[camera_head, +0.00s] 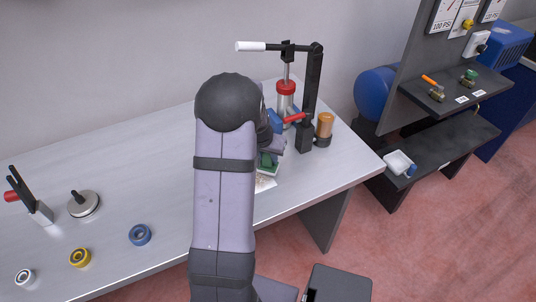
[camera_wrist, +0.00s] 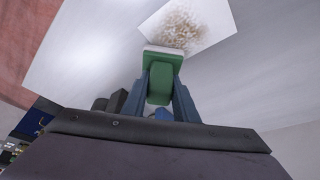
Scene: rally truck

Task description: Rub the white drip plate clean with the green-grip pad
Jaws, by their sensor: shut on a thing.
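The white drip plate (camera_wrist: 212,16) lies on the bench, with a brown speckled stain (camera_wrist: 182,30) over its middle in the wrist view. In the head view only a small part of the plate (camera_head: 264,184) shows past my arm. The green-grip pad (camera_wrist: 163,82) has a green handle and a pale pad edge. My gripper (camera_wrist: 161,88) is shut on the green handle, with a blue finger on each side. The pad's front edge overlaps the plate's near edge in the picture; I cannot tell whether they touch. In the head view my gripper (camera_head: 270,140) is partly hidden by my arm.
A press with a white-handled lever (camera_head: 312,85) and an amber jar (camera_head: 324,127) stand close behind my gripper. Blue (camera_head: 140,235), yellow (camera_head: 80,258) and white (camera_head: 26,277) rings lie at the left front. A round metal disc (camera_head: 84,204) sits behind them.

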